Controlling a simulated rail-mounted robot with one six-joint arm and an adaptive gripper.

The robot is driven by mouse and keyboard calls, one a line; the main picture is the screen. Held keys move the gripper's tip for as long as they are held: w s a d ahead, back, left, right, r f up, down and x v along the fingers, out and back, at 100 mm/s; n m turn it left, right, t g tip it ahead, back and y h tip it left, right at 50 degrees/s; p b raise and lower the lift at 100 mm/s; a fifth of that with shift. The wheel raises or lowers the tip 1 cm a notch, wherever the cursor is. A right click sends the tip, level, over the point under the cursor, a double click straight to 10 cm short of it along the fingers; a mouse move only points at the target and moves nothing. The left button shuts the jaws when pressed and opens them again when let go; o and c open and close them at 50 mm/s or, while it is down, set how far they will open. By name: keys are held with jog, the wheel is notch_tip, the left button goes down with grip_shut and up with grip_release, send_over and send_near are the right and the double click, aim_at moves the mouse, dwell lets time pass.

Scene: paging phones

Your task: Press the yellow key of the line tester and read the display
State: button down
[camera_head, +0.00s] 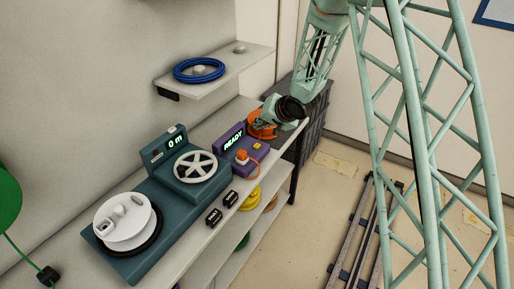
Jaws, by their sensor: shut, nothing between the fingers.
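The line tester (236,165) is a small purple box on the bench, with an upright display (233,142) at its back that reads READY. An orange piece with a white top (242,156) sits on its left part, with an orange lead at its front. A small yellowish patch (256,145) shows on its right part, too small to tell clearly as the key. My gripper (260,133) is shut and empty, just behind and right of the tester. Its fingertips are small and partly hidden; I cannot tell whether they touch the box.
A dark green winding machine (173,197) with a handwheel, a white spool and a display reading 0 m stands left of the tester. A shelf (226,66) holds a blue cable coil (199,70) above. A dark crate (312,118) stands behind my arm.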

jog(key=b, duration=0.6)
send_over(258, 146)
jog(key=shift+w+f, duration=0.15)
jog(key=shift+f, duration=3.7)
jog(key=shift+f+b, duration=0.35)
jog(key=shift+f, duration=0.55)
jog(key=shift+r, duration=0.2)
jog(key=shift+r+p, duration=0.7)
jog(key=shift+p, duration=0.25)
jog(key=shift+r, duration=0.15)
jog(key=shift+r+p, duration=2.35)
jog(key=shift+p, duration=0.05)
